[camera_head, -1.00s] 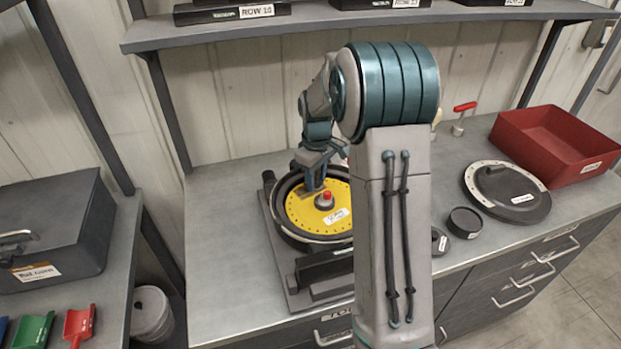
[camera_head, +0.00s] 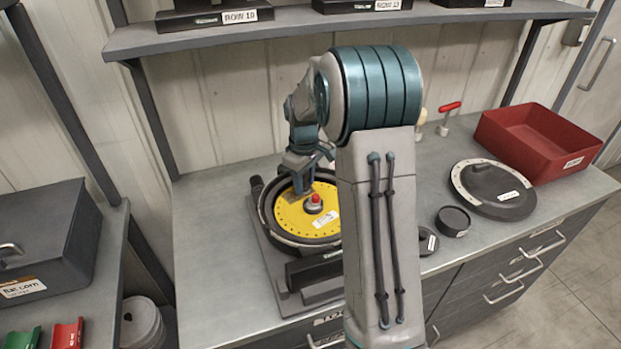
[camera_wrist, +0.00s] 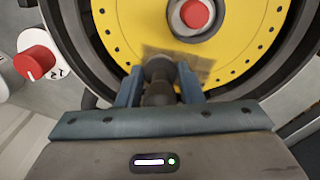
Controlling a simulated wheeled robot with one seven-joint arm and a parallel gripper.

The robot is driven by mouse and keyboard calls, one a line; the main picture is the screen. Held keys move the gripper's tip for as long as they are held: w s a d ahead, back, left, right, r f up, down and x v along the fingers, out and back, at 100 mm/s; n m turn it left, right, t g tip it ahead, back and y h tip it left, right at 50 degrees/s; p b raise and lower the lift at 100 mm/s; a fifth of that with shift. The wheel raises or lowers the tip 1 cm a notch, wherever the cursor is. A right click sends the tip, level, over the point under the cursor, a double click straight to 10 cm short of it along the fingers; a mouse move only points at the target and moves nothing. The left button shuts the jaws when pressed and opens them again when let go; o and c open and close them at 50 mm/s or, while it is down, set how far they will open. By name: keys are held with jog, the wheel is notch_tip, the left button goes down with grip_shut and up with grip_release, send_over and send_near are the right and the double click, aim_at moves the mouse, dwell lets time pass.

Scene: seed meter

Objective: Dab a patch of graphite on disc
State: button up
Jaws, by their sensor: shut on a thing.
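The yellow disc (camera_head: 293,212) sits in a round dark housing on the bench, with a ring of small holes and a red-topped hub (camera_head: 314,203) at its centre. In the wrist view the disc (camera_wrist: 120,18) fills the upper middle, with its red hub cap (camera_wrist: 195,13). My gripper (camera_head: 301,182) is over the disc's back left part; in the wrist view my gripper (camera_wrist: 160,90) is shut on a dark, round-headed dabber (camera_wrist: 160,68). The dabber's head is at a greyish-brown smudged patch (camera_wrist: 190,62) on the disc beside the hub. I cannot tell whether it touches.
A dark round lid (camera_head: 494,190) with a pale arc and a red bin (camera_head: 540,142) stand at the right of the bench. A small dark pot (camera_head: 453,221) is nearer. A red knob (camera_wrist: 35,62) is left in the wrist view.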

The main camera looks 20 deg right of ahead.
aim_at(283, 202)
jog(key=shift+s+a+b, duration=0.15)
jog(key=shift+s+a, duration=0.2)
jog(key=shift+a, duration=0.75)
jog(key=shift+s+a+b, duration=0.15)
jog(key=shift+s+a, duration=0.15)
jog(key=shift+a, duration=0.75)
jog(key=shift+s+a+b, duration=0.15)
jog(key=shift+s+a, duration=0.2)
jog(key=shift+a, duration=0.75)
jog(key=shift+r+p, duration=2.15)
jog(key=shift+r, duration=0.9)
notch_tip(283, 202, up, 3)
jog(key=shift+p, duration=1.05)
